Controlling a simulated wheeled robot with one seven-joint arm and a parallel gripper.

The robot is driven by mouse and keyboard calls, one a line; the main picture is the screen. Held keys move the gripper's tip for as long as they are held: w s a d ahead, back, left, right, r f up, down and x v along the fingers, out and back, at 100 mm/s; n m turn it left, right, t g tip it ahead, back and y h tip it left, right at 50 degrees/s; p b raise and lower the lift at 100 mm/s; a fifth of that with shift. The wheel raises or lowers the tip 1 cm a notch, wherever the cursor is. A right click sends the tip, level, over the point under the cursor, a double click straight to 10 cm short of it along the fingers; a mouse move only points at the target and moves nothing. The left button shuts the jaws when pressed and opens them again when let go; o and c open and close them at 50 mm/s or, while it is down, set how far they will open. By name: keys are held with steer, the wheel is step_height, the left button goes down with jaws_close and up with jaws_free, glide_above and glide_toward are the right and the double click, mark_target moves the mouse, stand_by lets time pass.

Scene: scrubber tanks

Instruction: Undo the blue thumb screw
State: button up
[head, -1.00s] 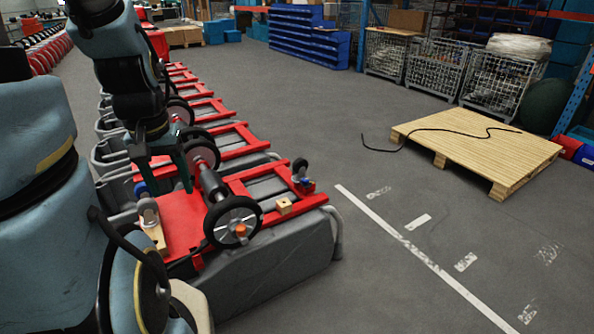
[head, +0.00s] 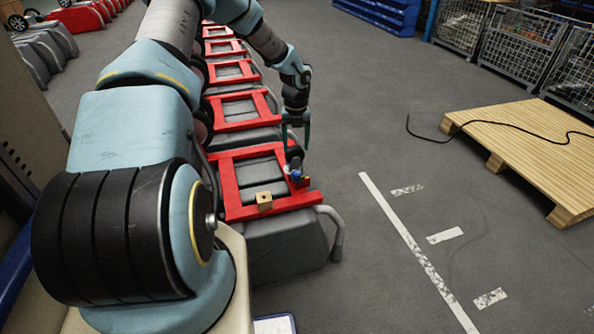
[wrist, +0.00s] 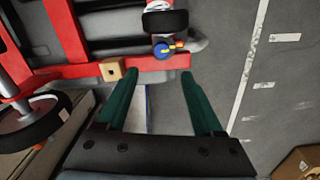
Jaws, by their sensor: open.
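The blue thumb screw (head: 297,174) is a small round knob at the right corner of the nearest red frame (head: 236,211), below a small caster wheel (head: 293,155). In the wrist view, the blue thumb screw (wrist: 162,51) lies just beyond the fingertips, with small yellow and red parts at its right. My gripper (head: 296,146) is above this corner in the head view. In the wrist view, my gripper (wrist: 158,76) has its two green fingers wide apart with nothing between them. The knob looks roughly centred ahead of the gap; contact is not seen.
A wooden block with a hole (head: 264,200) sits on the red frame, left of the knob. A grey tank (head: 287,247) is under the frame, and several similar units stand in a row behind. A pallet (head: 530,150) with a black cable stands right. The floor between is clear.

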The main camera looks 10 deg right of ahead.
mark_target(297, 172)
steer(key=shift+m, duration=0.4)
step_height(297, 172, down, 12)
steer(key=shift+w+d+r+p, duration=0.15)
steer(key=shift+r+p, duration=0.1)
steer(key=shift+p, duration=0.55)
jaws_close()
